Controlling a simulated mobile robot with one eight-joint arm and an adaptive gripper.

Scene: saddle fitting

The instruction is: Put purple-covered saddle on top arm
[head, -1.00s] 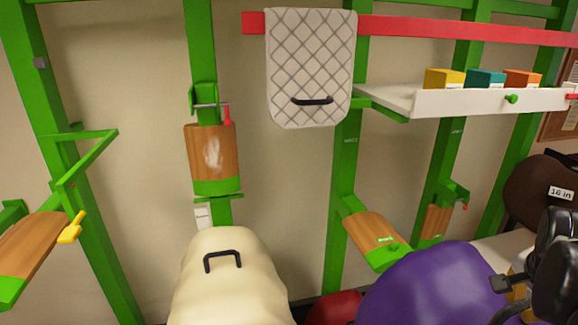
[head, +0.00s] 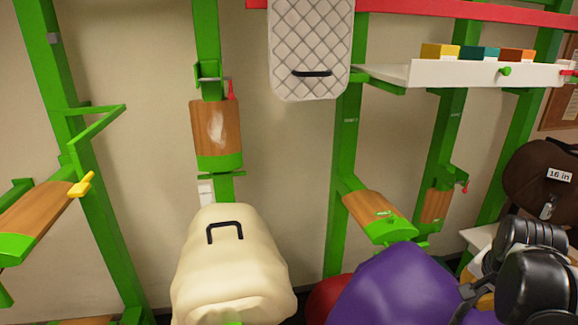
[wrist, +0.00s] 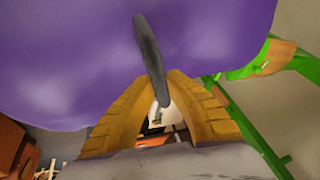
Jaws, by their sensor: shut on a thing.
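The purple-covered saddle (head: 395,288) is at the bottom right of the head view, in front of the rack; its lower part is cut off. It fills the top of the wrist view (wrist: 80,55), where its dark handle (wrist: 149,58) runs down between my fingers. My gripper (wrist: 162,88) is shut on that handle, with its yellow-brown fingers on both sides. Wooden support arms with green ends stick out from the green posts: one at the left (head: 32,220) and one at the centre right (head: 378,215). Another wooden arm (head: 217,130) stands folded upright against its post.
A cream-covered saddle (head: 232,265) stands left of the purple one. A red shape (head: 324,296) shows between them. A quilted pad (head: 310,45) hangs from a red rail. A white shelf (head: 480,75) holds coloured boxes. A brown saddle (head: 540,180) is at the right.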

